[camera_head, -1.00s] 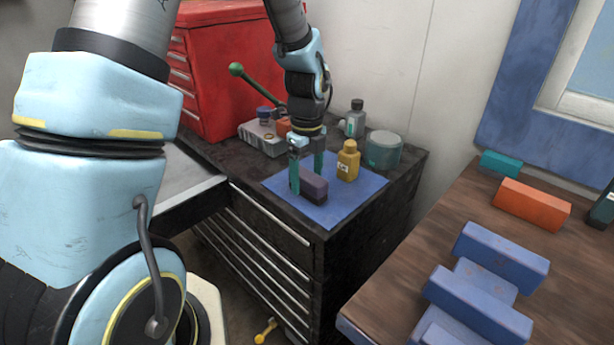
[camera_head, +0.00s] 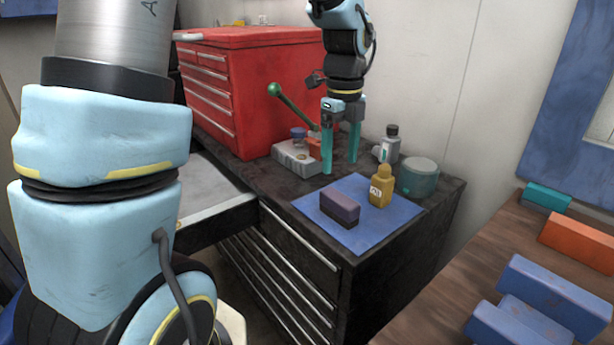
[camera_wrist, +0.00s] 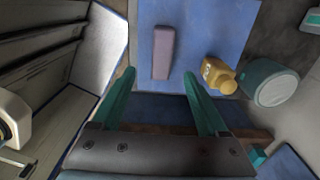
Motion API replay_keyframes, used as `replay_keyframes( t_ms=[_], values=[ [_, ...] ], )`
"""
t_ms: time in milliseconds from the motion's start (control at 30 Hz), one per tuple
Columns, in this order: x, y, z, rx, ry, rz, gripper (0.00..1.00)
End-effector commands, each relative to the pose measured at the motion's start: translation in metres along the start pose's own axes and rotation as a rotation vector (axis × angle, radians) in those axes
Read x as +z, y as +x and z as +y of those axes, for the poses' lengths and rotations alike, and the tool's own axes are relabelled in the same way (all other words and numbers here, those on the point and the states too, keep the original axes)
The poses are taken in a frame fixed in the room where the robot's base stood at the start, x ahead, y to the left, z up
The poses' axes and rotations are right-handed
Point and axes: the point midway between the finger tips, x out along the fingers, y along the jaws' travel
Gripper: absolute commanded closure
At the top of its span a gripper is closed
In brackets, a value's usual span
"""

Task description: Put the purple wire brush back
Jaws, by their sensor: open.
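The purple wire brush (camera_head: 340,208) lies on the blue mat (camera_head: 365,237) on top of the dark cabinet. It shows as a purple block with a darker lower side. In the wrist view the brush (camera_wrist: 163,52) lies beyond my fingertips, on the blue mat (camera_wrist: 205,25). My gripper (camera_head: 340,166) is open and empty, with teal fingers spread. It hangs above the cabinet top, behind and above the brush, apart from it. In the wrist view my gripper's fingertips (camera_wrist: 160,72) stand either side of the brush in the picture.
A yellow bottle (camera_head: 381,186) stands on the mat right of the brush. A teal round tin (camera_head: 417,177) and a grey bottle (camera_head: 389,145) stand behind it. A grey block (camera_head: 296,158) and red tool chest (camera_head: 255,85) are to the left. An open drawer (camera_head: 215,218) juts out front left.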

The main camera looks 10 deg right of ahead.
Motion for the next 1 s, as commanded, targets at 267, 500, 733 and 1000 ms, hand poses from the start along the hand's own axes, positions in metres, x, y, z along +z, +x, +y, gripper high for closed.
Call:
replay_keyframes(
  t_ms=[267, 500, 733, 1000],
  values=[
    [0.019, 0.005, 0.023, -0.009, -0.243, -0.005, 0.23],
    [0.065, 0.024, 0.105, -0.06, -1.106, -0.009, 0.23],
    [0.085, 0.042, 0.188, -0.123, -1.962, 0.015, 0.23],
    [0.086, 0.053, 0.237, -0.173, -2.511, 0.053, 0.23]
  ],
)
